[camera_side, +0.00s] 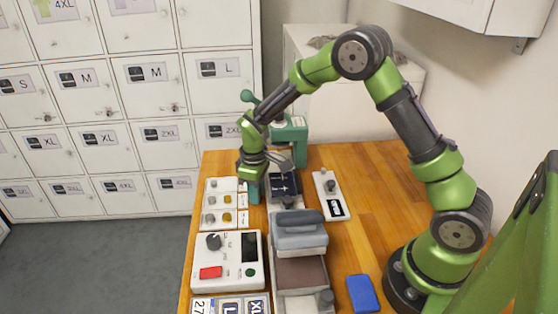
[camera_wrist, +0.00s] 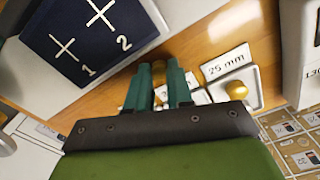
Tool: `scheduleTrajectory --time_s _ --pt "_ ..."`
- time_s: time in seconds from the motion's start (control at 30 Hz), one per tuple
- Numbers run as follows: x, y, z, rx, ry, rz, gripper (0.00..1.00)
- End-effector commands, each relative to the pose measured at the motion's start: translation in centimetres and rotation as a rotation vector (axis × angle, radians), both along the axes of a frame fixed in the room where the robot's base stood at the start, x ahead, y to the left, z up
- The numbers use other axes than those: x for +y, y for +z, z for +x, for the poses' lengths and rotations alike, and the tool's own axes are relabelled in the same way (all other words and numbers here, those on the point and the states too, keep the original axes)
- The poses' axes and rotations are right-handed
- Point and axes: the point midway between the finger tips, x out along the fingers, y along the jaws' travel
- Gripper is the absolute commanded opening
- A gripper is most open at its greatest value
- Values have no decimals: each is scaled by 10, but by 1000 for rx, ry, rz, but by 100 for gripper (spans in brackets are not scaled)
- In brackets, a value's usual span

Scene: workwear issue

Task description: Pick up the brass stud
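In the side view my gripper (camera_side: 253,188) hangs over the table, just right of the small white trays and left of the dark blue pad, and the held stud cannot be made out. Another brass stud (camera_wrist: 237,90) sits in a tray beside a "25 mm" label. Brass studs (camera_side: 227,200) also show in the right-hand trays.
The dark blue pad (camera_side: 284,189) has crosses marked 1 and 2 in the wrist view (camera_wrist: 85,58). A green press (camera_side: 292,136) stands behind. A white control box (camera_side: 226,260), a grey-lidded block (camera_side: 300,235) and a blue block (camera_side: 362,293) stand nearer.

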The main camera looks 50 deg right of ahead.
Motion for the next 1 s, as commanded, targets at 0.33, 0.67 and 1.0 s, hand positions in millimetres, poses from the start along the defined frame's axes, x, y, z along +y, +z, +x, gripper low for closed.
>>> scheduleTrajectory --time_s 0.33,0.67,1.0 --pt "0 1 0 0 0 0 0" --pt "0 47 1 -6 0 0 0" --pt "-9 103 2 -13 -18 0 0"
